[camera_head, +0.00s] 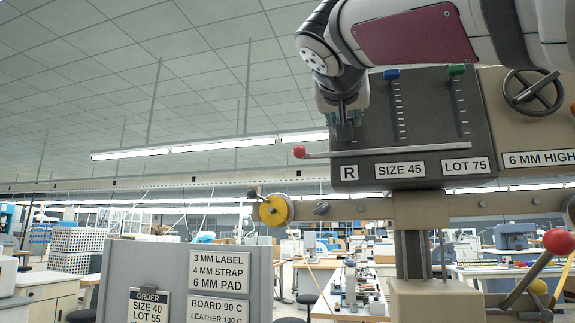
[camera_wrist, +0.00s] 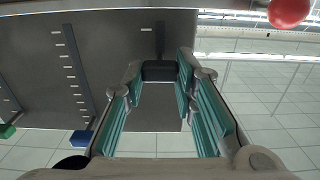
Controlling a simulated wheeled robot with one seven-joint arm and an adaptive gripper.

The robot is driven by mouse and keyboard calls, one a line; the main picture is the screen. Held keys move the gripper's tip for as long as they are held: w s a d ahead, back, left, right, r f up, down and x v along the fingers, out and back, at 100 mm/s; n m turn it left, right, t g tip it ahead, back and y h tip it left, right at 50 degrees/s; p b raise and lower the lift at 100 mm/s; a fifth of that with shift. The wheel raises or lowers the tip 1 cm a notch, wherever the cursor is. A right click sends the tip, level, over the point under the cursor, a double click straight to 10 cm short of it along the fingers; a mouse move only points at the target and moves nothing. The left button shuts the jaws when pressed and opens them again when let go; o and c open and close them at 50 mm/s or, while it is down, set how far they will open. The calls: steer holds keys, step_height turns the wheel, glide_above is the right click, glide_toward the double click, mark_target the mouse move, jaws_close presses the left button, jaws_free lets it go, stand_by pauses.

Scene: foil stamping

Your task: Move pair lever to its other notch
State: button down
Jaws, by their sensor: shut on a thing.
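The dark panel (camera_head: 428,110) carries upright slots with a blue slider (camera_head: 391,74) and a green slider (camera_head: 457,70) near its top edge. Its left column, above the R plate (camera_head: 348,172), has a short slot with a dark block, which I take to be the pair lever (camera_wrist: 158,70). My gripper (camera_head: 345,128) reaches down in front of this column. In the wrist view, its teal-padded fingers close around the dark block, with the slot continuing beyond it. The fingers hide most of the block in the head view.
A pale bar with a red knob (camera_head: 299,152) crosses the panel just below my gripper. Plates read SIZE 45 (camera_head: 400,169) and LOT 75 (camera_head: 465,166). A handwheel (camera_head: 532,91) is at right. An order card (camera_head: 149,308) reads SIZE 40, LOT 55.

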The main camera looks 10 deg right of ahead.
mark_target(348, 143)
steer(key=shift+w+f+b, duration=0.1)
steer(key=shift+f+b, duration=1.5)
steer(key=shift+f, duration=0.15)
steer(key=c, duration=1.3)
jaws_free()
steer(key=v, duration=1.2)
